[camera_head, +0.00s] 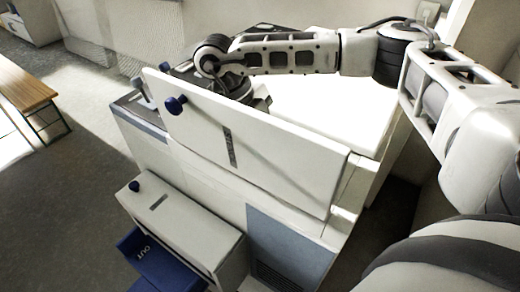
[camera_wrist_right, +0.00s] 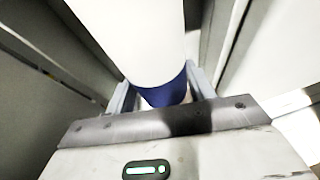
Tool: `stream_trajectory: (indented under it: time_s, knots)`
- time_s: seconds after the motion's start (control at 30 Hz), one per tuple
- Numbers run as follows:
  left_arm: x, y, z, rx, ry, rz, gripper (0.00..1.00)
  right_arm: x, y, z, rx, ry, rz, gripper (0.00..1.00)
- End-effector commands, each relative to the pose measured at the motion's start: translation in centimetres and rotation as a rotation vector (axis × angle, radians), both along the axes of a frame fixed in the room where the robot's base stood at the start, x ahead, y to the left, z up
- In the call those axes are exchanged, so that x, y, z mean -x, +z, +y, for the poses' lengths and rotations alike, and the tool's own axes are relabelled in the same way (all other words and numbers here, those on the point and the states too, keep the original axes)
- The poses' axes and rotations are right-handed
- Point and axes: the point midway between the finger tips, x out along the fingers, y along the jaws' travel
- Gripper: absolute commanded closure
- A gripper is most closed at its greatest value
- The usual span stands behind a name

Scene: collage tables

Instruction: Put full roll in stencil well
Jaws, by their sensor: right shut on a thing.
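My right arm comes in from the right in the head view and reaches behind a raised white panel (camera_head: 265,150) of the machine, which hides its gripper there. In the right wrist view my right gripper (camera_wrist_right: 160,92) is shut on a white roll (camera_wrist_right: 130,35) with a blue end. The fingers are on both sides of the blue part, and the white part extends towards the top of the view. I cannot make out the stencil well; the inside of the machine behind the panel is hidden. My left gripper is not in view.
A bright white top surface (camera_head: 330,100) lies behind the panel. A wooden bench (camera_head: 22,85) stands at left; the floor between is clear.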

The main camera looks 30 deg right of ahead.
Motion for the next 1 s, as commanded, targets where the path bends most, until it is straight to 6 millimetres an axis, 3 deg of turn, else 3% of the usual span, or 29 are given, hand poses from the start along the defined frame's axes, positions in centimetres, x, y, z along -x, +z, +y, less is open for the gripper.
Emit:
stream_trajectory:
  time_s: [0.2,0.53,0.57,0.6,0.63,1.0]
  knots:
    - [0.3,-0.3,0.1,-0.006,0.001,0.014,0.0,0.0,-2.9,0.0,0.001,0.002,0.002,0.8]
    - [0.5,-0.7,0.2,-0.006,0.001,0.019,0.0,0.0,-3.4,0.0,0.0,0.001,0.0,0.8]
    - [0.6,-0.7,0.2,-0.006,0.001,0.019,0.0,0.0,-3.4,0.0,0.0,0.001,0.0,0.41]
    - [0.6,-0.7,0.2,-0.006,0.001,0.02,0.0,0.0,-3.4,0.0,0.0,0.001,0.0,0.3]
    - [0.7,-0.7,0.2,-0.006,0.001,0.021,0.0,0.0,-3.4,0.0,0.0,0.001,0.0,0.25]
    - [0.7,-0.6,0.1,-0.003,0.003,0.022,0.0,-0.2,-2.8,0.1,-0.001,0.0,-0.002,0.25]
